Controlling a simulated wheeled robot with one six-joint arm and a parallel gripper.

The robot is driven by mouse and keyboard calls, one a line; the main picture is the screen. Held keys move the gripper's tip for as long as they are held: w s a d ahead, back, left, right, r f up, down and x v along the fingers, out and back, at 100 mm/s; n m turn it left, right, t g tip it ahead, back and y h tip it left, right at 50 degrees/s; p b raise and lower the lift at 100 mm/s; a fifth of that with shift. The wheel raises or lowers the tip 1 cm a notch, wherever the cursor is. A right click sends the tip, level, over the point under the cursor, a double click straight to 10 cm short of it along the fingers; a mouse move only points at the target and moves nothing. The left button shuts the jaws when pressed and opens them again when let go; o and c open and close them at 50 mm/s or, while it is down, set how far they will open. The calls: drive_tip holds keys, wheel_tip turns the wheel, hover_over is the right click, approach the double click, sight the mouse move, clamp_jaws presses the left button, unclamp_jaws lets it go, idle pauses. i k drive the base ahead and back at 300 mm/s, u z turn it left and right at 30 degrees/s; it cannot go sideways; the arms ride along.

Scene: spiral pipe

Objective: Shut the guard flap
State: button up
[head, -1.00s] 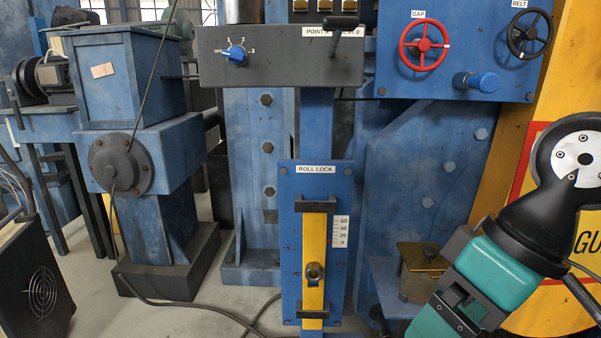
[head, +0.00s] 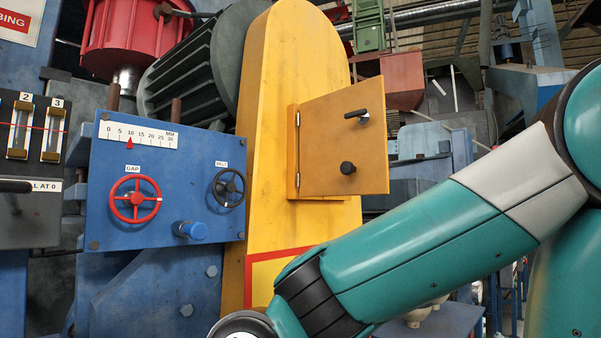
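The guard flap (head: 343,140) is a yellow-orange square panel on the tall yellow guard (head: 262,100). It is hinged along its left edge and stands swung out from the guard, open. A black lever handle (head: 358,115) sits near its top right, and a round black knob (head: 347,168) sits lower down. My teal and grey arm crosses the lower right, below and in front of the flap. My gripper is outside the picture, so its fingers cannot be seen.
Left of the guard is a blue panel (head: 160,225) with a red GAP handwheel (head: 135,198), a black BELT handwheel (head: 229,187), a blue knob (head: 190,230) and a scale. A dark panel (head: 30,215) with gauges is at far left. Machinery stands behind the flap.

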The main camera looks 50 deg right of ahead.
sight(339, 157)
drive_tip(key=k, duration=0.5)
drive_tip(key=z, duration=2.45)
drive_tip(key=i, duration=1.6)
drive_tip(key=u, duration=2.1)
